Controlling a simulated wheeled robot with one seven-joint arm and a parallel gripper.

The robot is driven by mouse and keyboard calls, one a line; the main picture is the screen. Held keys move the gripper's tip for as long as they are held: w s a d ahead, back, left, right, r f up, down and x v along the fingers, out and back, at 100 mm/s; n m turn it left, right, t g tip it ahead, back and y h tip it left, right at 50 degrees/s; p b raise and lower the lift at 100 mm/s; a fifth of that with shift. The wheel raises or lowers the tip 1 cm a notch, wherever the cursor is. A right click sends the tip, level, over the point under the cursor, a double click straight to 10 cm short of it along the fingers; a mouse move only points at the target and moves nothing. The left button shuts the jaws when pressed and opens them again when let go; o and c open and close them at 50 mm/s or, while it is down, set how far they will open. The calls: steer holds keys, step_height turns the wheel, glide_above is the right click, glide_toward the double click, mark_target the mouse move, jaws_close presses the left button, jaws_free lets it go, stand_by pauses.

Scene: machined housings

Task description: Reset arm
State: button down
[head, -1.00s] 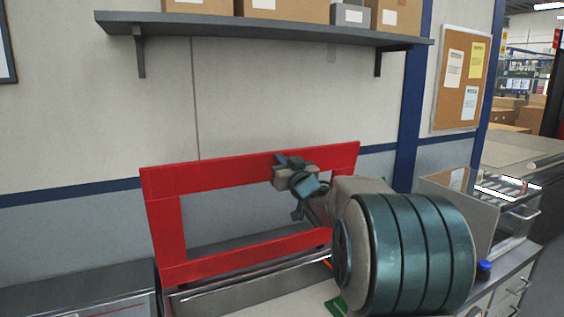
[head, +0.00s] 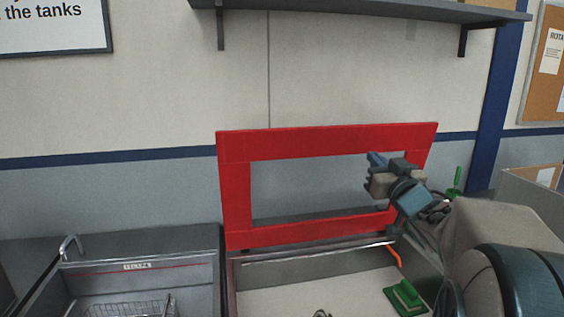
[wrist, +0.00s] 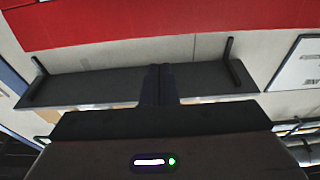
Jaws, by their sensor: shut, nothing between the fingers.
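My gripper (head: 374,172) is in front of the right part of an upright red frame (head: 235,190) in the head view. Its fingers are together with nothing between them. In the wrist view my gripper (wrist: 159,72) shows two dark fingers side by side, pointing toward a grey shelf (wrist: 90,86). The red frame (wrist: 150,18) crosses the top of that view. Whether the gripper touches the frame cannot be told.
A grey sink (head: 140,268) with a wire basket stands at the lower left. A green block (head: 405,297) lies in the open bin (head: 310,285) below the frame. The shelf (head: 350,10) runs along the wall above. A cardboard box (head: 540,185) stands at the right.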

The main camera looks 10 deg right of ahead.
steer(key=s+a+f+m+g+h, duration=0.2)
steer(key=s+a+f+g, duration=0.25)
steer(key=f, duration=0.35)
steer(key=s+a+f+m+g+h, duration=0.1)
steer(key=s+a+f+g+h, duration=0.15)
steer(key=s+f+g, duration=0.4)
steer(key=s+a+f+n+g+y, duration=0.1)
steer(key=s+a+f+g, duration=0.2)
steer(key=s, duration=0.4)
steer(key=s+a+f+n+g+y, duration=0.1)
steer(key=s+a+f+g+y, duration=0.1)
steer(key=s+a+f, duration=0.4)
step_height(320, 180, down, 2)
steer(key=shift+s+a+f+g, duration=0.1)
steer(key=shift+s+a+g, duration=0.2)
steer(key=shift+s+g, duration=0.35)
steer(key=shift+w+y, duration=0.1)
steer(key=shift+y, duration=0.15)
